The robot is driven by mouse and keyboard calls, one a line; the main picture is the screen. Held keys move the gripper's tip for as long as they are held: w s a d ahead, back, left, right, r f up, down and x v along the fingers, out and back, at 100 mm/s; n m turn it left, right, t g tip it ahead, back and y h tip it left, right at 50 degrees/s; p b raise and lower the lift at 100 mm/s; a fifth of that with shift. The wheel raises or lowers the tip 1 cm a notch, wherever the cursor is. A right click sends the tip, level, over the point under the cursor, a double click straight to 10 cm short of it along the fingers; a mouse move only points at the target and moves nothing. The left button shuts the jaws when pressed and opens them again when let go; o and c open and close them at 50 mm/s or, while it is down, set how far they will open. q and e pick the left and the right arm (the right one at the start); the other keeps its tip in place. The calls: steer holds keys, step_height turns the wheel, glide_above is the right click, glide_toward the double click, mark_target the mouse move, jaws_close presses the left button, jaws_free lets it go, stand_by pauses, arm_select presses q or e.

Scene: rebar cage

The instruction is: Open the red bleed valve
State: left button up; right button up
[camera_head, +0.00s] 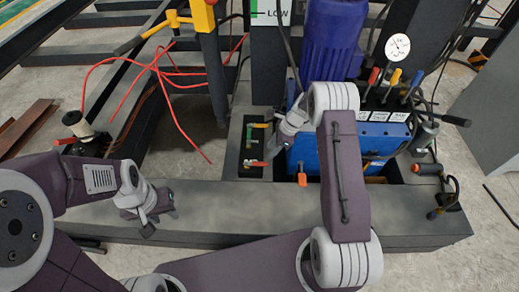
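A small red handle (257,163), likely the red bleed valve, sits low in a dark frame, below a green-and-yellow fitting (250,140). My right gripper (272,150) points down and left, with its tip close to the red handle's right end. I cannot tell whether they touch, and its fingers are too small and partly hidden to read. My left gripper (168,206) is over the dark front beam at the left, well apart from the handle. Its fingers are not clear either.
A blue box (308,152) with several coloured levers stands behind my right arm, with an orange-red lever (302,180) at its front. A gauge (398,47) is above. Red cables (178,100) hang at the left. The dark beam (235,205) is largely bare.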

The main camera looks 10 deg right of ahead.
mark_target(261, 163)
steer(key=b+x, duration=0.5)
steer(key=x, duration=0.3)
steer(key=shift+f, duration=0.3)
steer(key=shift+w+a+f, duration=0.1)
steer(key=shift+a+f, duration=0.05)
steer(key=shift+f, duration=0.15)
jaws_close()
stand_by(0.8)
